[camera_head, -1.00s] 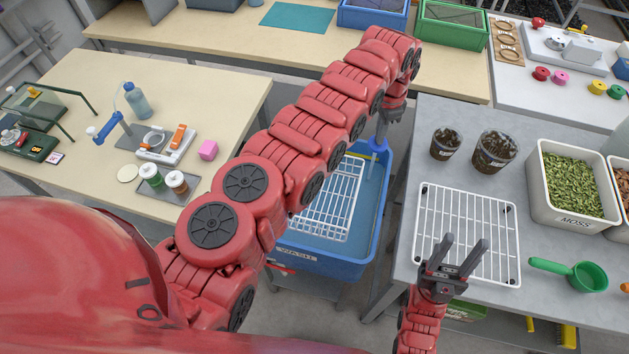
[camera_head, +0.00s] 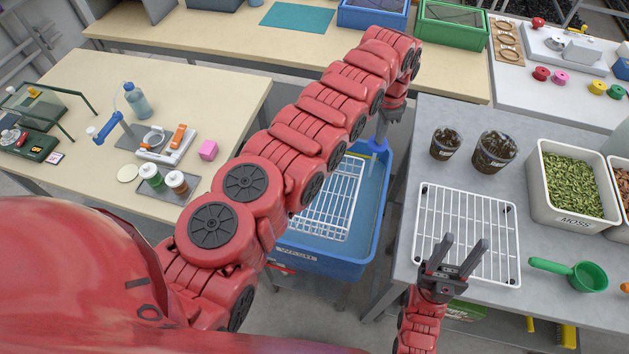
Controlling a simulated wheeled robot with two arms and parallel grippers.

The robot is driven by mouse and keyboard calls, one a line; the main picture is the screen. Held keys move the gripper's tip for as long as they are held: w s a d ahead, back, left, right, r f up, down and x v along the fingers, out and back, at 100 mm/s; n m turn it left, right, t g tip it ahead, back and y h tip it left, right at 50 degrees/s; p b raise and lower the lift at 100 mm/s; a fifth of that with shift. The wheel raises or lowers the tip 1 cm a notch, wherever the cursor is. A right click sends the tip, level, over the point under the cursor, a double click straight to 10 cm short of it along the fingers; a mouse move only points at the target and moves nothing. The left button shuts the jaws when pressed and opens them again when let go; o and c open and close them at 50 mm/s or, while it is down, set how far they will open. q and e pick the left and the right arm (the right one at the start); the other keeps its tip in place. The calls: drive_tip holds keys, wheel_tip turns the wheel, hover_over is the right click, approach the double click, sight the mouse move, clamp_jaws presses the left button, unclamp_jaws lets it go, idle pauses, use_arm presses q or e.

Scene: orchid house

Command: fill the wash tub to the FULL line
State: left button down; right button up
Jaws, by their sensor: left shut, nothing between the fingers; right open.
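The blue wash tub (camera_head: 318,263) stands low between the two benches, its left part hidden behind my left arm. Bluish water (camera_head: 370,190) shows inside it. A white wire rack (camera_head: 335,205) lies across the tub. The FULL line cannot be made out. My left gripper (camera_head: 381,130) points down at the tub's far end, by a blue fitting (camera_head: 378,145) there; it is shut with nothing seen in it, and I cannot tell if it touches the fitting. My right gripper (camera_head: 462,258) is open and empty, at the front edge of the white wire rack on the right bench.
The right bench (camera_head: 400,275) carries a white wire rack (camera_head: 470,205), two dark pots (camera_head: 494,152), a moss bin (camera_head: 568,190) and a green scoop (camera_head: 585,276). The left bench (camera_head: 80,75) holds a bottle (camera_head: 137,101), a pink block (camera_head: 208,150) and tools.

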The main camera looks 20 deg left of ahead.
use_arm(q)
wheel_tip(320, 180, up, 4)
drive_tip(key=shift+f+p, duration=0.25)
drive_tip(key=shift+p, duration=0.8)
wheel_tip(320, 180, up, 4)
drive_tip(key=shift+r, duration=0.25)
